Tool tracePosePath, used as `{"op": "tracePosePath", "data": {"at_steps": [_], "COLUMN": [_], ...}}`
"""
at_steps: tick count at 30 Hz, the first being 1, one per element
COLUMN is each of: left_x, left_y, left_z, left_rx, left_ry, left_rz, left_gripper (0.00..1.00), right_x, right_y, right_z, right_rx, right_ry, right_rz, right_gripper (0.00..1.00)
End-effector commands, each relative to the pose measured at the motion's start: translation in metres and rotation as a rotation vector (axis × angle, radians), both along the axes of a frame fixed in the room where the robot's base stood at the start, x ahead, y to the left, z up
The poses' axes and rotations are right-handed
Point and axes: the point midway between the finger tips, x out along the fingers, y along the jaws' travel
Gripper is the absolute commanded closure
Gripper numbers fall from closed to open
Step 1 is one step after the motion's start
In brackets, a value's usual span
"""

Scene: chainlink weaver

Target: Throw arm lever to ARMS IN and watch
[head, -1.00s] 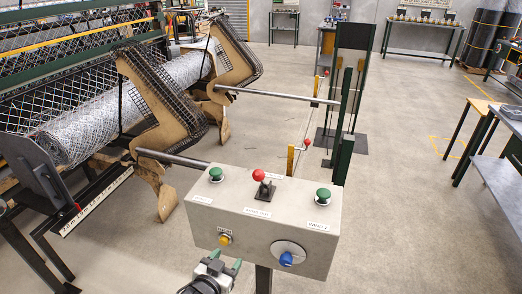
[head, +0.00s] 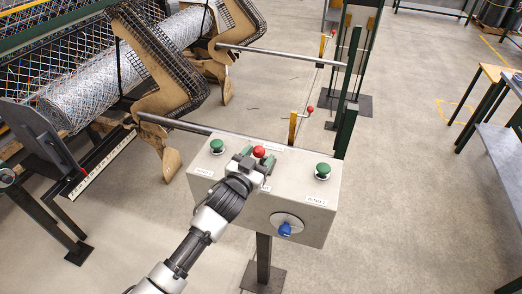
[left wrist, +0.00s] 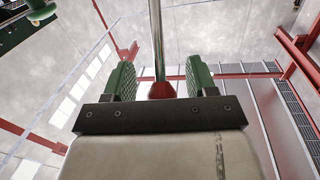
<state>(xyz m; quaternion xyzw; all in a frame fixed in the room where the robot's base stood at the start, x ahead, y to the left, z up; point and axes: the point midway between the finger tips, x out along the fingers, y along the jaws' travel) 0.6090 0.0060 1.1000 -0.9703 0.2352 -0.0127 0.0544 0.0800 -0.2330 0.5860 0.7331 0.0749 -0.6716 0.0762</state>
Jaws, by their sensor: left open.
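The arm lever is a metal rod with a red knob (head: 259,152) on top of the grey control box (head: 313,207). My left gripper (head: 256,161) is at the knob in the head view, its arm reaching up across the box front. In the left wrist view the red knob (left wrist: 162,90) and the lever rod (left wrist: 158,40) show between the two green fingers of my left gripper (left wrist: 160,80). The fingers are open, with a gap on each side of the knob. The lever's base and label are mostly hidden by the gripper. My right gripper is not in view.
Green buttons stand left (head: 217,146) and right (head: 323,171) of the lever. A blue knob (head: 285,229) is on the box front. Behind are the mesh roll (head: 95,95), brown arms (head: 160,75) and steel bars (head: 270,54). Floor right of the box is clear.

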Motion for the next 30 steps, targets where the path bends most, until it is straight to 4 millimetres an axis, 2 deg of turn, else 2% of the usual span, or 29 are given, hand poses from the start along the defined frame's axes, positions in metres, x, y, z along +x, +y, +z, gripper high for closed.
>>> {"op": "tracePosePath", "data": {"at_steps": [6,16,27,30], "left_x": [0.0133,0.0146,0.0145,0.0146], "left_y": [-0.0069,-0.0077,-0.0076,-0.0076], "left_z": [0.0003,-0.0003,0.0001,0.0007], "left_rx": [0.0,0.0,0.0,-0.001], "left_ry": [0.0,0.0,-0.001,-0.002], "left_rz": [0.0,0.0,0.0,0.0], "left_gripper": [0.43,0.45,1.0,1.0], "right_x": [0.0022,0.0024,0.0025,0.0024], "right_y": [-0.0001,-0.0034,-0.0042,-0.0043], "right_z": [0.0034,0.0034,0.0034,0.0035], "right_rx": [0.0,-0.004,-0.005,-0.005], "right_ry": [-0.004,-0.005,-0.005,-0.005], "right_rz": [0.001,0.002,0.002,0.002], "right_gripper": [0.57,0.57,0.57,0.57]}}
